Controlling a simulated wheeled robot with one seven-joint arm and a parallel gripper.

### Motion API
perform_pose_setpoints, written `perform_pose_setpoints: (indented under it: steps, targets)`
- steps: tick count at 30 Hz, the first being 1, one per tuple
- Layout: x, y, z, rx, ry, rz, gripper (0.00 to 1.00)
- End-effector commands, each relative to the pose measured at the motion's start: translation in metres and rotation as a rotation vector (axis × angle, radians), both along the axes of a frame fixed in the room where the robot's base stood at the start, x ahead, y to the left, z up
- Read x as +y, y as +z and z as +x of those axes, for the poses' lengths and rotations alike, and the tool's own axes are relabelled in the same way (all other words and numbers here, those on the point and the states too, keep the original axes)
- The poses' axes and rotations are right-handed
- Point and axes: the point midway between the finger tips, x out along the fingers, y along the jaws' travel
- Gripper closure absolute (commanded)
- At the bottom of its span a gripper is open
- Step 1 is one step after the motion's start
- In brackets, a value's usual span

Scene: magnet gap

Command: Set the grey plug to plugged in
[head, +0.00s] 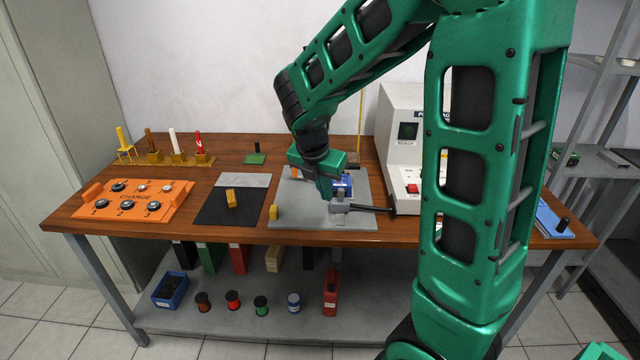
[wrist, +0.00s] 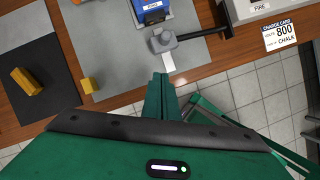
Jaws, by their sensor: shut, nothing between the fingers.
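The grey plug (wrist: 164,41) lies on a light grey mat (wrist: 120,65) near the table's front edge, close to a blue block (wrist: 150,8). A black cable (wrist: 205,35) runs from it to the right. A pale strip extends from it toward my gripper (wrist: 164,78), which is shut and empty just in front of it. I cannot tell whether they touch. In the head view the plug (head: 340,208) sits just below my green hand (head: 322,170), which partly hides the blue block (head: 342,184). I cannot tell whether the plug is seated in anything.
A pale machine (head: 403,140) with a READY screen stands right of the mat. A small yellow block (head: 273,212) is on the mat's left. A larger yellow block (head: 231,198) lies on a black mat (head: 215,210). An orange CHARGE panel (head: 135,202) is farther left.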

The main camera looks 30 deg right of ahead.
Motion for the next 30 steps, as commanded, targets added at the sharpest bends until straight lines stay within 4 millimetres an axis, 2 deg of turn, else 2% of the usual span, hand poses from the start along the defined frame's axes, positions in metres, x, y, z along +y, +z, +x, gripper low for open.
perform_pose_setpoints:
  steps: [7,12,16,30]
  targets:
    - [-0.016,-0.044,0.007,0.004,-0.003,-0.001,1.0]
    - [-0.037,-0.041,0.02,0.0,-0.004,0.0,1.0]
    - [-0.046,-0.041,0.025,0.0,-0.003,0.0,1.0]
    - [-0.049,-0.041,0.027,0.0,-0.001,0.0,1.0]
